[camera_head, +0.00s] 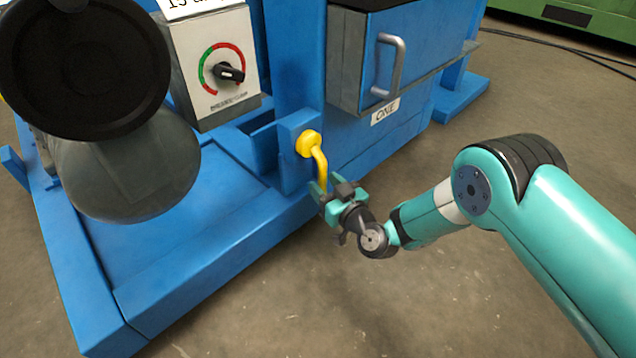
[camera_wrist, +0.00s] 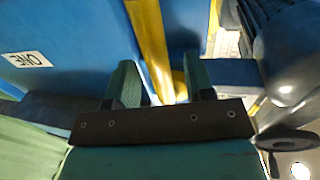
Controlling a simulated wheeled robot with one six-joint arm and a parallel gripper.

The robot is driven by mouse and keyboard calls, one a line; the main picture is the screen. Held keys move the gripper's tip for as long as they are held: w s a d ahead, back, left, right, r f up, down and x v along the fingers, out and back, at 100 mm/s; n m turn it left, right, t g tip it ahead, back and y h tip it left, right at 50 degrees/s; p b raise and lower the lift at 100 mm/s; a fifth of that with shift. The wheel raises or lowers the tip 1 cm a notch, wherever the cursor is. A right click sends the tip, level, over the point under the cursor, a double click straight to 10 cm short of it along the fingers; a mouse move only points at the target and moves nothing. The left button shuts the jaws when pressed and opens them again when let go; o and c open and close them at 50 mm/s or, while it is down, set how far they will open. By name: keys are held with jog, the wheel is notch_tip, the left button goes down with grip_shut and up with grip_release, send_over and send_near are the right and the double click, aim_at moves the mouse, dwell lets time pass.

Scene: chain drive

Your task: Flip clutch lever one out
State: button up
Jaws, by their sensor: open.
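The yellow clutch lever (camera_head: 321,168) is mounted on a short blue post of the machine, just left of the drawer box marked ONE. Its round yellow hub is at the top and its bent arm hangs down. My gripper (camera_head: 322,190) is at the lever's lower end. In the wrist view the yellow lever (camera_wrist: 152,45) runs down between the two green fingers of my gripper (camera_wrist: 164,82), which stand apart with a gap on each side of it. I cannot tell whether either finger touches the lever.
A label ONE (camera_head: 384,112) sits under a grey-framed blue drawer with a handle (camera_head: 388,68). A grey box with a red-green dial (camera_head: 222,72) stands left of the lever. The blue base frame (camera_head: 215,262) runs below. Concrete floor (camera_head: 420,300) is clear in front.

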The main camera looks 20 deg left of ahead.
aim_at(325, 184)
jog(key=shift+b+x, duration=0.5)
jog(key=shift+x, duration=0.6)
jog(key=shift+w+a, duration=0.4)
jog(key=shift+a, duration=0.15)
jog(key=shift+r, duration=0.1)
grip_shut()
